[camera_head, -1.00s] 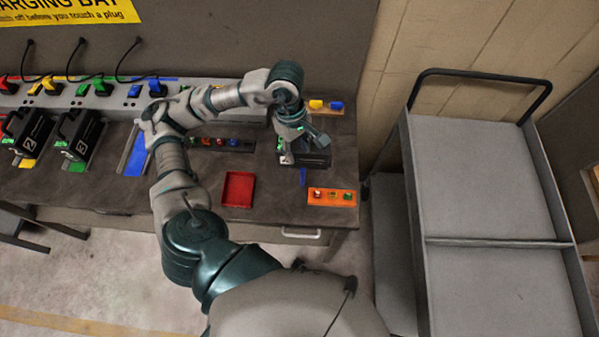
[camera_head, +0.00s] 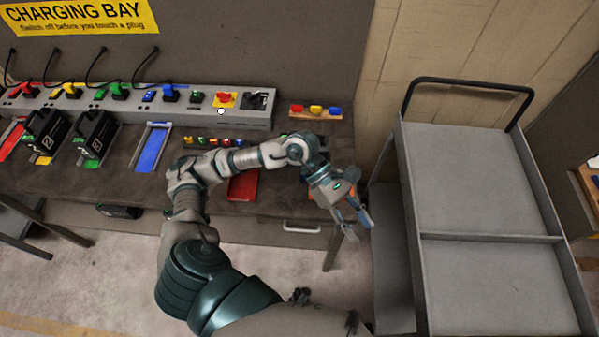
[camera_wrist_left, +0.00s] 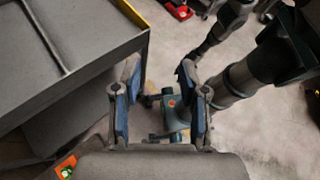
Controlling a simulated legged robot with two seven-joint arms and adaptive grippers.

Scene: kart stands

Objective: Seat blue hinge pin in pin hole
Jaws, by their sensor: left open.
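A blue piece (camera_head: 335,111) sits at the right end of a small rack (camera_head: 322,117) at the back right of the bench, beside a yellow and a red piece; I cannot tell whether it is the hinge pin. I cannot make out the pin hole. My left gripper (camera_head: 359,229) is open and empty, beyond the bench's right front corner. In the left wrist view its blue-padded fingers (camera_wrist_left: 162,98) are apart, with nothing held between them. An orange block (camera_head: 318,196) with small coloured pieces is partly hidden behind that gripper. My right gripper does not show.
A red tray (camera_head: 243,187) and a row of small coloured pieces (camera_head: 208,141) lie on the bench. A power strip (camera_head: 150,101) with plugs runs along the back. A grey trolley (camera_head: 465,185) stands close to the right of my left gripper, also in the wrist view (camera_wrist_left: 85,25).

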